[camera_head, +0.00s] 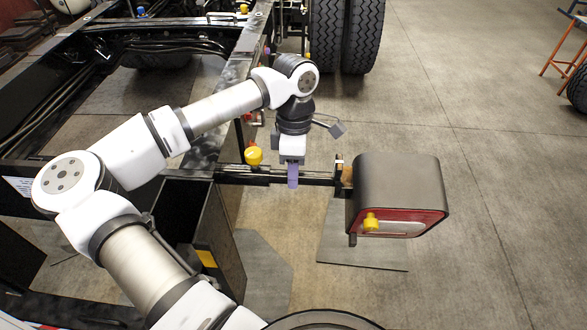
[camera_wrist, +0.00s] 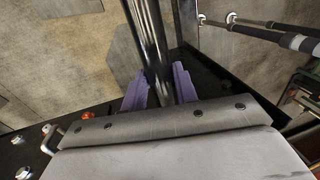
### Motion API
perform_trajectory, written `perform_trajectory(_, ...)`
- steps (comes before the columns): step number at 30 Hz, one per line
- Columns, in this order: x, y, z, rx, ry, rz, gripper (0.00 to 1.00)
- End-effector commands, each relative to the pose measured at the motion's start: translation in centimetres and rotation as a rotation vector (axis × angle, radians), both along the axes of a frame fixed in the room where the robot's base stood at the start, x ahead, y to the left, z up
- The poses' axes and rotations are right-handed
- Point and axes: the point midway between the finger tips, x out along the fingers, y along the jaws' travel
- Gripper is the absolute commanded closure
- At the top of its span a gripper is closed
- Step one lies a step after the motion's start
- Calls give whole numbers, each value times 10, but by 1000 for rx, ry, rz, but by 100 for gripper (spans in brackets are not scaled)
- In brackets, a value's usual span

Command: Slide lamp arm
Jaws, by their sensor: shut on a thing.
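The lamp arm (camera_head: 318,179) is a dark bar that runs from the chassis frame to the right. The lamp (camera_head: 400,185), a grey rounded housing with a red face, sits at its right end. My gripper (camera_head: 292,178) comes down from above onto the middle part of the bar, with its purple fingers at the bar's sides. In the wrist view my gripper (camera_wrist: 160,88) has one finger on each side of the lamp arm (camera_wrist: 148,30), shut on it. The lower part of the bar there is hidden behind the gripper body.
A yellow knob (camera_head: 254,156) stands beside the bar, left of my gripper. A dark open box (camera_head: 180,235) is at the lower left. Two large tyres (camera_head: 347,30) stand at the back. The concrete floor (camera_head: 500,200) to the right is free.

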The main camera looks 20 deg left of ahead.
Motion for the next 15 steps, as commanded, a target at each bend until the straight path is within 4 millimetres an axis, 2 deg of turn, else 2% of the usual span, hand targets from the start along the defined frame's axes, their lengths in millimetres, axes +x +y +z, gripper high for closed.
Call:
perform_trajectory(4,1,-2,-1,0,0,-1,100)
perform_trajectory(11,5,-24,-3,1,-2,-3,100)
perform_trajectory(15,5,-26,0,-1,-1,-2,100)
